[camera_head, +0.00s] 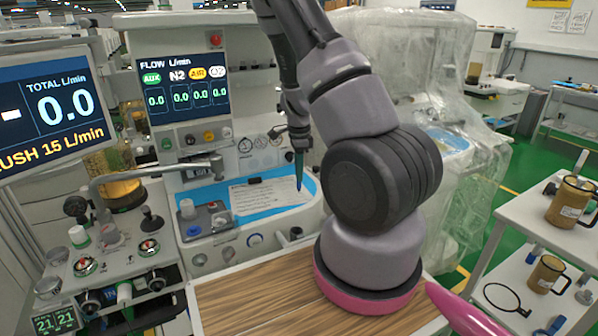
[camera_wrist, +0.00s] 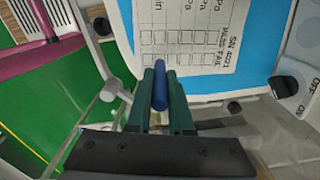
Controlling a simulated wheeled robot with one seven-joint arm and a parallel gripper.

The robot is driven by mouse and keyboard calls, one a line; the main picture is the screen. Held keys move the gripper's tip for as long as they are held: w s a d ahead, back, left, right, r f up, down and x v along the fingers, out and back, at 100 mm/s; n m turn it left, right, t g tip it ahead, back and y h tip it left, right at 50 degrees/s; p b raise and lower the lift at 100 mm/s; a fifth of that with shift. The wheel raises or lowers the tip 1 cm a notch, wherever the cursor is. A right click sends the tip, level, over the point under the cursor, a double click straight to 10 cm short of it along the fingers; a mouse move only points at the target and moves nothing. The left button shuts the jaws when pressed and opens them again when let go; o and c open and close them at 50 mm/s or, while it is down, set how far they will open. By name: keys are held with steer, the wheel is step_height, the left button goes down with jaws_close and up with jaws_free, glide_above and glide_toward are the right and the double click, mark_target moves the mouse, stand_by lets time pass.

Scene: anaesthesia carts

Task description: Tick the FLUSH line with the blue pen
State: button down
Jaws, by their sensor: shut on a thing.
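My gripper (camera_head: 299,172) points down over the right part of a white printed sheet (camera_head: 262,196) on the blue worktop of the anaesthesia machine. In the wrist view, the gripper's dark green fingers (camera_wrist: 161,98) are closed on the blue pen (camera_wrist: 160,80), which sticks out between them toward the sheet. The sheet (camera_wrist: 188,45) shows rows of empty boxes and the text "SN 4021" and "PASS FAIL". I cannot read a FLUSH line on it, and I cannot tell whether the pen tip touches the paper.
A monitor (camera_head: 50,108) stands at the left, partly cut off, ending in "USH 15 L/min". A flow display (camera_head: 182,82) is above the worktop. A metal arm (camera_head: 150,170) reaches over its left side. A wooden top (camera_head: 250,300) is in front; a white cart (camera_head: 530,240) with jugs stands right.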

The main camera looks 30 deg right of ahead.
steer(key=shift+f, duration=0.55)
stand_by(0.4)
steer(key=shift+d, duration=0.5)
stand_by(1.1)
step_height(320, 180, up, 7)
stand_by(0.9)
stand_by(0.4)
